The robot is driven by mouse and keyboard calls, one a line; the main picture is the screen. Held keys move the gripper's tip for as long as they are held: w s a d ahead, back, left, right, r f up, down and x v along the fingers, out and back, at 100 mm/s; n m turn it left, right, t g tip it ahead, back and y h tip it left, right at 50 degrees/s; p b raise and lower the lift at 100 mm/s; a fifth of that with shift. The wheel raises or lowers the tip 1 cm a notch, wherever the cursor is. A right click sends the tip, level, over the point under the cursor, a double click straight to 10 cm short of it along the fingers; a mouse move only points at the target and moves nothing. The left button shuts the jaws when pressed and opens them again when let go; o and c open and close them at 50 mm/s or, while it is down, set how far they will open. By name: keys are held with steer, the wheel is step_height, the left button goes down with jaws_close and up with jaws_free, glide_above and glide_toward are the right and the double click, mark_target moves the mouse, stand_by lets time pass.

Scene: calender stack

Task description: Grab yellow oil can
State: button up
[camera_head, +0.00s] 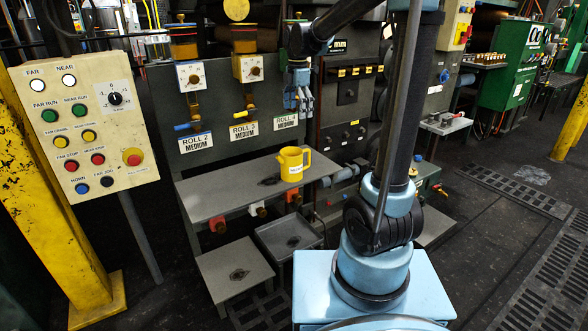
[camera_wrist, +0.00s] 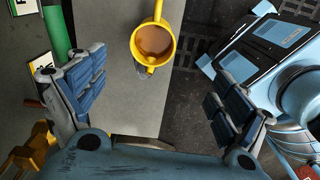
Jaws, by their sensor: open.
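The yellow oil can (camera_head: 292,164) stands upright on the right part of a grey shelf (camera_head: 215,200) below the roll panels. In the wrist view the yellow oil can (camera_wrist: 154,44) is seen from above, with brown liquid inside and its handle and spout pointing up and down the picture. My gripper (camera_head: 298,108) hangs above the shelf, just over the can. In the wrist view my gripper (camera_wrist: 148,90) has its two blue-padded fingers spread wide and empty. The can lies ahead of the gap between the fingers, and neither finger touches it.
A control box (camera_head: 85,125) on a post stands at left beside a yellow column (camera_head: 55,190). Panels with gauges and valve levers rise behind the shelf. A grey stool (camera_head: 235,270) and a tray (camera_head: 288,236) stand below it.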

steer(key=a, duration=0.1)
steer(key=n, duration=0.1)
glide_toward(293, 151)
steer(key=s+f, duration=0.3)
steer(key=s, duration=0.1)
steer(key=shift+w+d+f, duration=0.1)
steer(key=shift+w+f, duration=0.05)
steer(key=shift+f, duration=2.5)
steer(key=shift+c, duration=0.2)
steer(key=c, duration=2)
steer(key=shift+r, duration=0.2)
step_height(293, 151, up, 10)
steer(key=shift+f, duration=0.25)
